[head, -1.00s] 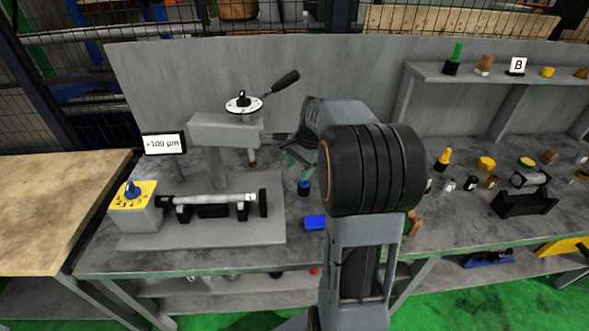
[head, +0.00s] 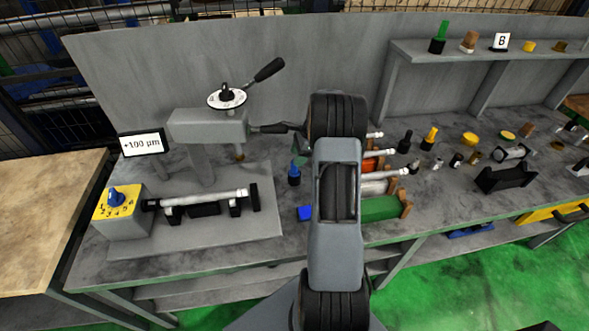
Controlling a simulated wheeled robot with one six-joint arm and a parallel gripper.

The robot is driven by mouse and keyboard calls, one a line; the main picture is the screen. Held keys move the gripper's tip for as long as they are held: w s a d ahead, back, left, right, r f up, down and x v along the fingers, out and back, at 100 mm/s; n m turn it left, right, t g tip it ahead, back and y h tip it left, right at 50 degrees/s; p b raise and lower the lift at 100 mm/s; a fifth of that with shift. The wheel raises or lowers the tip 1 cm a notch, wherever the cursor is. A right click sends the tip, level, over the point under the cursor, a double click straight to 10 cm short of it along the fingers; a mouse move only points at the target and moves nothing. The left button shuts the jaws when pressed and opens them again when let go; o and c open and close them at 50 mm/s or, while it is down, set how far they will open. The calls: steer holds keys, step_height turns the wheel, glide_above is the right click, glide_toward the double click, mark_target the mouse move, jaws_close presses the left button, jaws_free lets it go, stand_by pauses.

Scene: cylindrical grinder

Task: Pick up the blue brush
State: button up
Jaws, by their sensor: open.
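The blue brush (head: 294,174) stands upright on the grey bench, right of the grinder's base plate. It has a blue top and a darker lower part. My gripper (head: 301,158) is mostly hidden behind my arm. A greenish finger part shows just above and to the right of the brush's top. The jaws look apart, with nothing seen between them. I cannot tell whether a finger touches the brush.
The grinder (head: 207,127) stands left of the brush, its dark handle reaching toward my arm. Rollers, brushes and small parts crowd the bench to the right, below a shelf (head: 470,47).

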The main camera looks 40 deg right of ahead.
mark_target(291, 171)
steer(key=shift+s+p+x, duration=0.1)
steer(key=shift+p+x, duration=0.3)
steer(key=shift+x, duration=1.15)
steer(key=shift+s+p+x, duration=0.15)
steer(key=shift+p+x, duration=0.2)
steer(key=shift+x, duration=1.2)
steer(key=shift+d+f, duration=0.1)
steer(key=c, duration=1)
